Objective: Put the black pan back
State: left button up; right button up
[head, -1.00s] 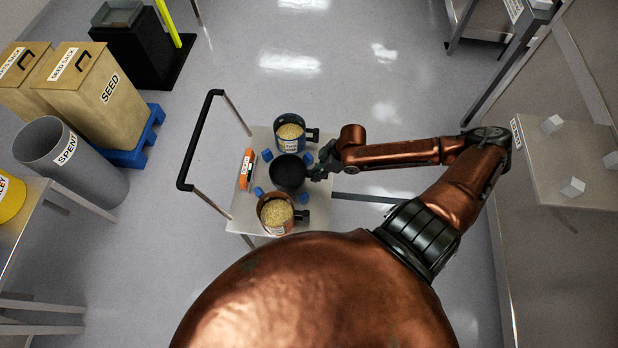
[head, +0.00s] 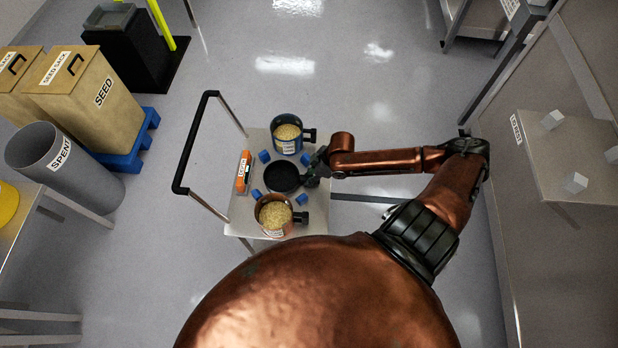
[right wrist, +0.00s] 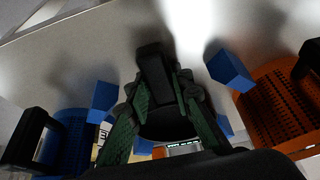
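The black pan (head: 281,178) is on or just above the cart top, between a blue pot (head: 287,144) and a copper-orange pot (head: 274,216), both filled with grain. Small blue blocks (head: 257,194) stand around it. My right gripper (head: 311,178) is at the pan's handle side, coming from the right. In the right wrist view its green fingers (right wrist: 165,90) close around the black handle (right wrist: 154,66). Whether the pan's base touches the cart is hidden. My left gripper is not in view.
The cart (head: 241,220) has a black push bar (head: 189,150) on its left. A steel bench (head: 570,160) stands at right.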

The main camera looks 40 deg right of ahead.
jog(key=o, duration=0.4)
jog(key=shift+r, duration=0.1)
jog(key=p+v, duration=0.3)
jog(key=v, duration=0.9)
jog(key=shift+r, duration=0.1)
jog(key=shift+w+a, duration=0.1)
jog(key=shift+w, duration=0.05)
